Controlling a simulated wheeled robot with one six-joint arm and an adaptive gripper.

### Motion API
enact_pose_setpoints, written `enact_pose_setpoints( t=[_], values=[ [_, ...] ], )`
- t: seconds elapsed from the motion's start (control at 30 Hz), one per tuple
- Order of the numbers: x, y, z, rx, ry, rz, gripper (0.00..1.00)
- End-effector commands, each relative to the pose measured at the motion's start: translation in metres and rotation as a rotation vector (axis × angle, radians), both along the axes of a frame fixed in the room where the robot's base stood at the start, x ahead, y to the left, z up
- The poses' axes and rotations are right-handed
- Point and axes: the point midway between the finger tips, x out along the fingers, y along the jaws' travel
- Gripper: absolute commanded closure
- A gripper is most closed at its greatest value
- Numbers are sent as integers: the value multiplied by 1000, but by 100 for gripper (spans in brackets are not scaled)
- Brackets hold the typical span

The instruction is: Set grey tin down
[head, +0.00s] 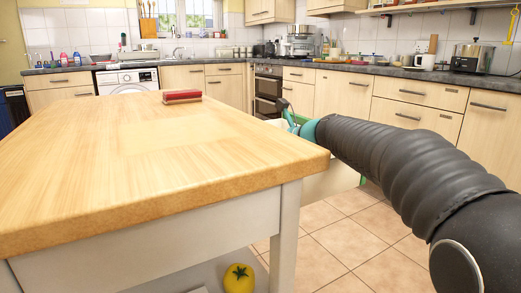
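I cannot make out a grey tin in the head view. My arm reaches in from the right, and my gripper (287,110) is at the far right edge of the wooden tabletop (130,185). Only a dark finger part and some teal of the wrist show there. The rest is hidden behind the arm and the table edge, so I cannot tell whether it is open or holds anything.
A small red block (182,96) lies on the tabletop's far part; the rest of the top is bare. A pale panel (330,181) with green at its edge is below my arm. A yellow round fruit (239,279) sits low under the table. Counters line the back.

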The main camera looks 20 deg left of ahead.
Motion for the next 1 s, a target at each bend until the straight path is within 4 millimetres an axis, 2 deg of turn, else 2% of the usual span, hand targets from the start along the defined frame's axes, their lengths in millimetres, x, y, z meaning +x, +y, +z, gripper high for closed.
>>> enact_pose_setpoints(
  t=[0.57, 0.6, 0.63, 1.0],
  values=[
    [0, -1, -14, -2, 2, 0, 55],
    [0, -1, -15, -3, 3, -1, 8],
    [0, -1, -15, -3, 4, -1, 0],
    [2, -3, -17, -4, 8, -4, 0]
  ],
)
